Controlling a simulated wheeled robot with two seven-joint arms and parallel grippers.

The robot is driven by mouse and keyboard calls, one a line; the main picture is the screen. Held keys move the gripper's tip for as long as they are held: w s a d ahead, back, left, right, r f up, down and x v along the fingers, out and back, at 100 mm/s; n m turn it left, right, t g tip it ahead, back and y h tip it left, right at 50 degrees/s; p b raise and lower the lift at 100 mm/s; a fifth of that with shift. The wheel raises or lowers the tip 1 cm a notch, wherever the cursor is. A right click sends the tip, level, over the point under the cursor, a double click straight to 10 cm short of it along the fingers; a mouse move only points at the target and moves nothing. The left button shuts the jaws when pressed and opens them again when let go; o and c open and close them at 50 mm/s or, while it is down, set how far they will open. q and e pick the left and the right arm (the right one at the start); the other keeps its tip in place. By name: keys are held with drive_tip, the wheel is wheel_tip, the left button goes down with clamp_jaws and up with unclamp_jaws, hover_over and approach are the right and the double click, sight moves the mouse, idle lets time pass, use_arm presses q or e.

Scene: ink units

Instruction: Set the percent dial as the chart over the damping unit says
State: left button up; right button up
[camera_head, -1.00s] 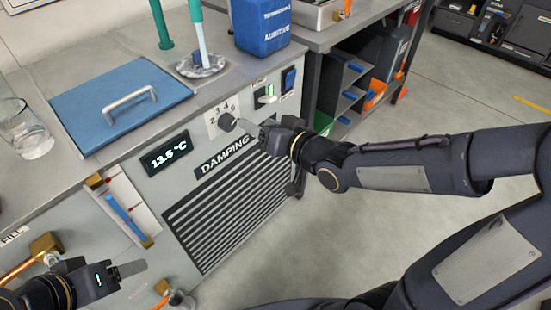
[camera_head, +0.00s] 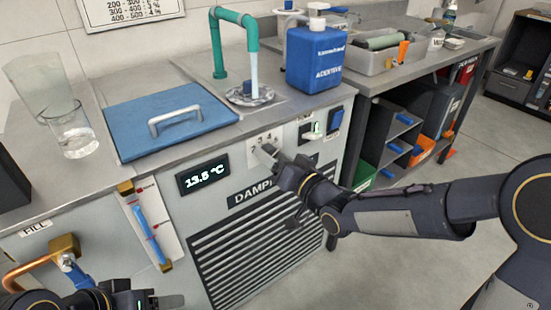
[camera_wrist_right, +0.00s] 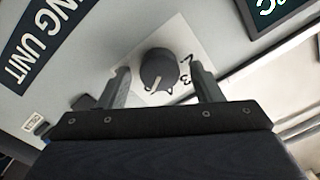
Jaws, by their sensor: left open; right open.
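The percent dial (camera_wrist_right: 158,68) is a dark round knob on a pale numbered plate (camera_head: 262,136). In the right wrist view its white mark points down toward my gripper; the number there is partly hidden. My right gripper (camera_wrist_right: 160,72) is open, with one finger on each side of the dial; I cannot tell whether they touch it. In the head view this gripper (camera_head: 268,152) covers most of the dial. The chart (camera_head: 130,10) shows at the top left, its upper part cut off; its lowest line reads 400 - 500, 4 %. My left gripper (camera_head: 160,301) is open and empty at the bottom left.
The damping unit's display (camera_head: 203,176) reads about 13.5 °C. A blue lid (camera_head: 170,118), a glass (camera_head: 72,133) and a blue additive bottle (camera_head: 316,60) are on top.

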drive_tip(key=c, duration=1)
drive_tip(key=shift+n+b, duration=3.75)
drive_tip(key=shift+n, duration=0.05)
